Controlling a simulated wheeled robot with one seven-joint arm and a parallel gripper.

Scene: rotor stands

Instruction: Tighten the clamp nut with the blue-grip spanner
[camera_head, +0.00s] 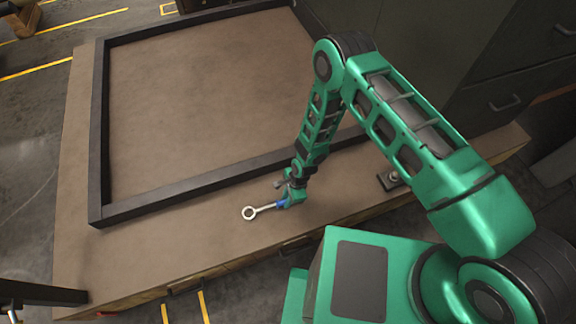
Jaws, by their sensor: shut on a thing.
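The spanner with the blue grip (266,208) has a pale metal shaft and a ring end that points left. My gripper (287,203) is shut on it at the blue part, over the front strip of the bench. I cannot tell whether the spanner touches the bench top. The ring end looks empty, with bench surface visible through it. A small dark block with a light round top (391,179) sits on the bench to the right of my gripper; I cannot tell if it bears the clamp nut. My arm hides part of the bench behind it.
A brown bench (150,260) carries a large dark raised frame (200,188) just behind my gripper. The bench strip left of the spanner is clear. Dark drawer cabinets (485,75) stand at the back right. A dark bar (40,292) shows at the lower left.

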